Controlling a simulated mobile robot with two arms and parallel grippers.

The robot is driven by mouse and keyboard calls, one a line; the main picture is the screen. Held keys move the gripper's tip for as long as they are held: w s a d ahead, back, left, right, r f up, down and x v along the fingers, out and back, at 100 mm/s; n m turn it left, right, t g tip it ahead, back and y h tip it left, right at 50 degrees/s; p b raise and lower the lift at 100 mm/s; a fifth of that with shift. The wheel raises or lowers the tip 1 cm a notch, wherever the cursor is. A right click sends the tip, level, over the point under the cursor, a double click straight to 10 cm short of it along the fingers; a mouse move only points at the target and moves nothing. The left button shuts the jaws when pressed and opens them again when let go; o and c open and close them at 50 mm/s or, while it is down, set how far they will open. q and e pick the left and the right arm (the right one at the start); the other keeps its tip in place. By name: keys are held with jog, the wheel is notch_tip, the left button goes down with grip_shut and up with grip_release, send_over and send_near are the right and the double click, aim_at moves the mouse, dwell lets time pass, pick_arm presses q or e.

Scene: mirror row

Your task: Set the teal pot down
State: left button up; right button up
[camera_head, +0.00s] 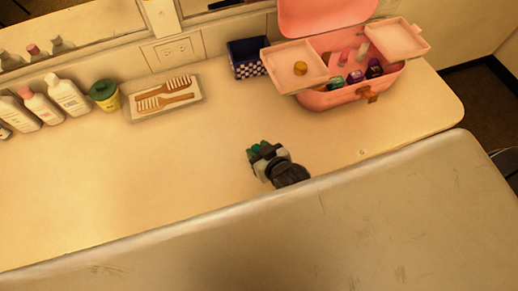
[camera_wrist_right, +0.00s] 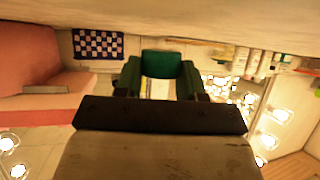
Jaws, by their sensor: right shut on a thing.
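The teal pot (camera_head: 256,148) is small and mostly hidden by my right gripper (camera_head: 263,158) in the head view. The right gripper is shut on it over the middle of the pale counter, in front of the pink case. In the right wrist view the teal pot (camera_wrist_right: 163,64) shows between the fingers of my right gripper (camera_wrist_right: 160,82). I cannot tell whether the pot touches the counter. My left gripper is not in view.
The open pink case (camera_head: 345,97) holds several small pots, with a gold one (camera_head: 300,68) on its left tray. A checkered box (camera_head: 247,58), a comb tray (camera_head: 163,99), a yellow-green jar (camera_head: 105,95) and several bottles (camera_head: 68,98) line the back. The counter's left middle is clear.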

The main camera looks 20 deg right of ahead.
jog(key=shift+s+f, duration=0.1)
jog(key=shift+f, duration=0.4)
jog(key=o, duration=0.9)
jog(key=shift+s+f, duration=0.1)
jog(key=shift+r, duration=0.75)
jog(key=shift+v, duration=5.85)
